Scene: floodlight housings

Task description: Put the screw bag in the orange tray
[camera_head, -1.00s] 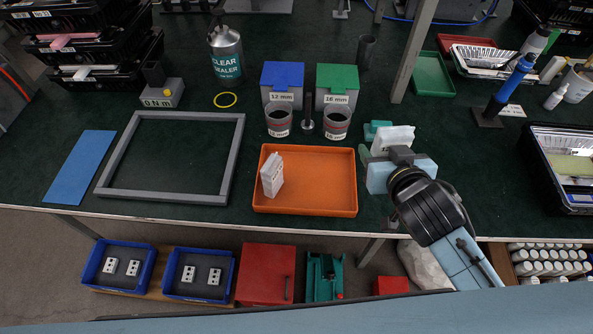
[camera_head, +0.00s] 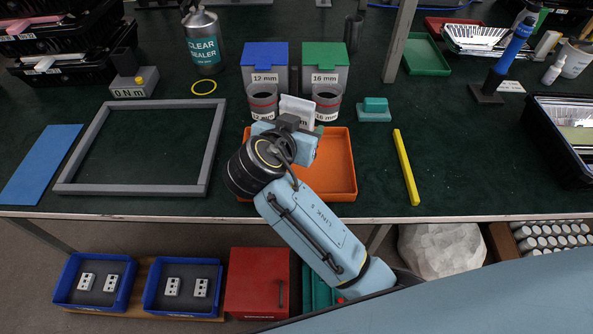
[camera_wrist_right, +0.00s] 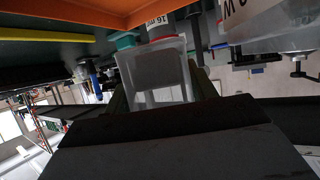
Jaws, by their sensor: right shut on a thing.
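My right gripper (camera_head: 288,122) is over the far part of the orange tray (camera_head: 342,165), its arm reaching across the tray from the lower right. It is shut on a screw bag, a pale, translucent bag (camera_head: 298,108) that stands up beyond the wrist, near the tray's far edge. The bag (camera_wrist_right: 160,72) also shows between the dark fingers in the right wrist view, with the tray (camera_wrist_right: 110,10) at the top. Whether the bag touches the tray is unclear. My arm hides the tray's left and middle. My left gripper is not in view.
A yellow bar (camera_head: 405,166) lies to the right and a grey frame (camera_head: 210,150) to the left. Bare table lies right of the bar.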

